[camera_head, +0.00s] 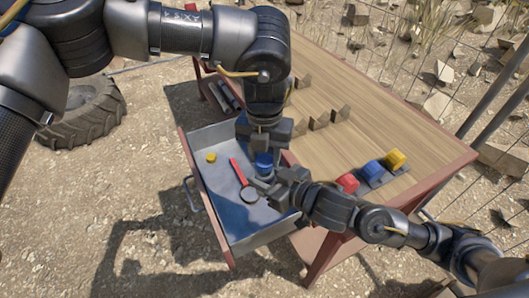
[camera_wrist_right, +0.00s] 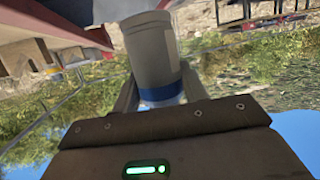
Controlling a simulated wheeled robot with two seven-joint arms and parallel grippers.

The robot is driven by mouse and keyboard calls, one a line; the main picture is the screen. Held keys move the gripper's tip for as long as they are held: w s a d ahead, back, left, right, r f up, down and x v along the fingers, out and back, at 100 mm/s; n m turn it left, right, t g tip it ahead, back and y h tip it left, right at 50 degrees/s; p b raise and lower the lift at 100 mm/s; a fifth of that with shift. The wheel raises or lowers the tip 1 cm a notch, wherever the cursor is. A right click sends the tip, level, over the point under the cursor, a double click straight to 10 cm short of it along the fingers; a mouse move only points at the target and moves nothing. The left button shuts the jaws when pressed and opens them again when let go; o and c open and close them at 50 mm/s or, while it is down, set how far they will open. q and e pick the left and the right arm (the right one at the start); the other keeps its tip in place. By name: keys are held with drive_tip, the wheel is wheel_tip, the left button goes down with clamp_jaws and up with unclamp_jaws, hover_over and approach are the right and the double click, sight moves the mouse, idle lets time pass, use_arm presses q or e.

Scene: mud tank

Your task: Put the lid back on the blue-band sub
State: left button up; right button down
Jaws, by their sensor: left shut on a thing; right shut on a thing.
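The blue-band sub (camera_wrist_right: 155,60) is a pale grey cylinder with a blue band, held between the fingers of my right gripper (camera_wrist_right: 160,98) in the right wrist view. In the head view my right gripper (camera_head: 272,184) comes in from the right over the drawer. My left gripper (camera_head: 264,143) points down just above it, shut. A blue piece (camera_head: 263,161), apparently the lid, shows at its fingertips, directly above the right gripper. The fingers hide most of the sub and the lid's underside, so I cannot tell whether the lid touches the sub.
The open grey drawer (camera_head: 222,208) holds a small yellow piece (camera_head: 211,157) and a red-handled tool (camera_head: 238,172) with a round grey head. Red (camera_head: 347,183), blue (camera_head: 372,168) and yellow (camera_head: 396,158) items stand along the wooden table's (camera_head: 385,125) near edge. Several brown brackets stand farther back.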

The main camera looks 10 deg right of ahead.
use_arm(q)
drive_tip(key=shift+f, duration=0.55)
idle(0.4)
drive_tip(key=m, duration=0.4)
drive_tip(key=shift+m, duration=0.4)
drive_tip(key=m, duration=0.5)
drive_tip(key=shift+s, duration=0.1)
drive_tip(key=m, duration=0.5)
drive_tip(key=shift+m, duration=0.3)
drive_tip(key=m, duration=0.5)
drive_tip(key=shift+s, duration=0.1)
drive_tip(key=m, duration=1.2)
drive_tip(key=shift+a, duration=0.15)
